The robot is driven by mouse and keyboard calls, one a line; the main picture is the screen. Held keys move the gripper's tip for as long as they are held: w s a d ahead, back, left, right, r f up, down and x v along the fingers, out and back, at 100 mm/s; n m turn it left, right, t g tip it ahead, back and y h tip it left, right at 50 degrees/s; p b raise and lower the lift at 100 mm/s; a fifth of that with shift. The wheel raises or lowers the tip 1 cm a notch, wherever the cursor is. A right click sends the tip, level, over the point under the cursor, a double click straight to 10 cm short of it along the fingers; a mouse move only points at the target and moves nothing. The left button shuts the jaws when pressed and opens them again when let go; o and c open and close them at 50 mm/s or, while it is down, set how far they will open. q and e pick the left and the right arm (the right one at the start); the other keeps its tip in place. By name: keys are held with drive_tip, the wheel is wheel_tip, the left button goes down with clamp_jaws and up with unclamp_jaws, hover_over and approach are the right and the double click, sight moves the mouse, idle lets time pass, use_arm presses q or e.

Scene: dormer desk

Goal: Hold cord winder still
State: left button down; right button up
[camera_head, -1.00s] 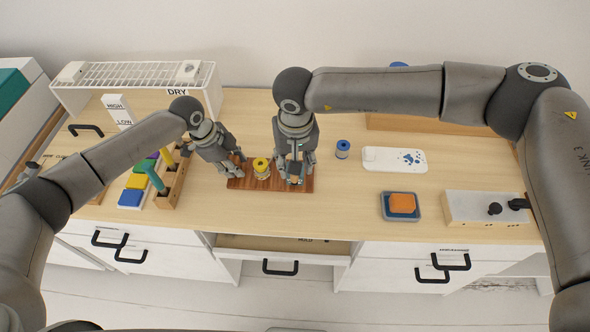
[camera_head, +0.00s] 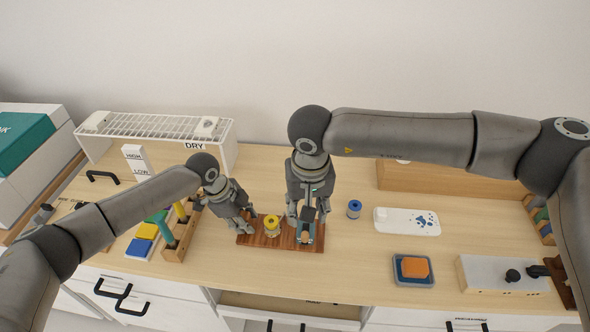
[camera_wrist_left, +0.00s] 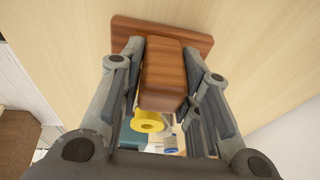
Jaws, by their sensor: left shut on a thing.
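The cord winder is a reddish-brown wooden board (camera_head: 257,242) with a yellow spool (camera_head: 271,227) standing on it, near the desk's front edge. My left gripper (camera_head: 247,226) is at the board's left end. In the left wrist view its fingers (camera_wrist_left: 163,85) are shut on either side of a brown wooden block (camera_wrist_left: 162,75) of the winder, with the yellow spool (camera_wrist_left: 148,122) beyond. My right gripper (camera_head: 306,232) points down over the board's right end, around a small blue-grey part (camera_head: 305,230). Its fingertips are too small to tell whether they grip it.
A blue spool (camera_head: 354,209) stands right of the board. Further right are a white tray (camera_head: 390,222), an orange block in a blue dish (camera_head: 414,268) and a grey box with knobs (camera_head: 490,274). Coloured blocks and a wooden rack (camera_head: 181,246) stand left. A white wire rack (camera_head: 160,127) is behind.

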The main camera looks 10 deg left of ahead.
use_arm(q)
drive_tip(key=shift+s+f, duration=0.15)
drive_tip(key=shift+f, duration=0.05)
drive_tip(key=c, duration=1.3)
unclamp_jaws()
drive_tip(key=o, duration=0.3)
drive_tip(key=shift+r, duration=0.1)
